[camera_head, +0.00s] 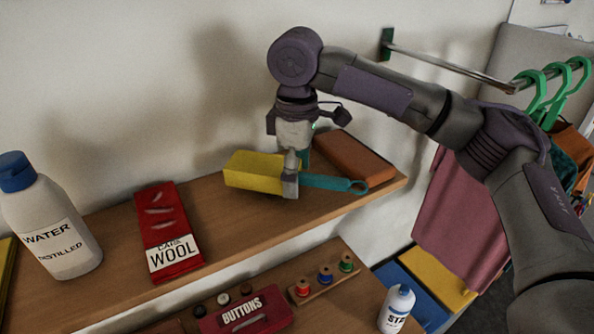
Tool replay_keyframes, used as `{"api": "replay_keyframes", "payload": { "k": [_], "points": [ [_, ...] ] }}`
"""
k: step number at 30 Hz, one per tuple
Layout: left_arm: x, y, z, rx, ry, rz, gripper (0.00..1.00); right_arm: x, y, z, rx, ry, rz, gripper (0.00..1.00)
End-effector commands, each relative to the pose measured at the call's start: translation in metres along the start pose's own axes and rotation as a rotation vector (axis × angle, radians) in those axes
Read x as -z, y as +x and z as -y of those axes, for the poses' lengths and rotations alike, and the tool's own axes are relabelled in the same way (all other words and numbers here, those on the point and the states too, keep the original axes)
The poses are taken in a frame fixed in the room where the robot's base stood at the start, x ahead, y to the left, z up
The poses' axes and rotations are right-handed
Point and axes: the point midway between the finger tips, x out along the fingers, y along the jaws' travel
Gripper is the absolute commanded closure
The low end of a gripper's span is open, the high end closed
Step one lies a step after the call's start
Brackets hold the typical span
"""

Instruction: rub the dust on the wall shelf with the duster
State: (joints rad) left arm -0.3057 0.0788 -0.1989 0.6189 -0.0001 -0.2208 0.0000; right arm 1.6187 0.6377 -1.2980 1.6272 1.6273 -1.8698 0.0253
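The duster has a yellow block head (252,172) and a teal handle (335,183) with a ring at its end. My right gripper (290,176) comes down from above and is shut on the duster where the head meets the handle. The duster lies level, low over the right part of the wooden wall shelf (225,228); I cannot tell whether it touches the wood. I cannot make out any dust on the visible shelf surface. My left gripper is not in view.
A brown block (350,156) lies right behind the duster. Below are a buttons box (247,312), spools (325,277) and a small bottle (397,308). Shelf between packet and duster is clear.

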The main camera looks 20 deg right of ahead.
Motion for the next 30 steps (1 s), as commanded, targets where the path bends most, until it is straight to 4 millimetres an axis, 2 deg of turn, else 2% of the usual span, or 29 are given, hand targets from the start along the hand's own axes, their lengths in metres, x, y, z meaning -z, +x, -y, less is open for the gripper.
{"api": "replay_keyframes", "payload": {
  "k": [30],
  "points": [
    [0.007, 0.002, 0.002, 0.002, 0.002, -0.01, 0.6, 0.0, 0.016, 0.0, 0.0, 0.001, 0.0, 0.5]
  ]
}}
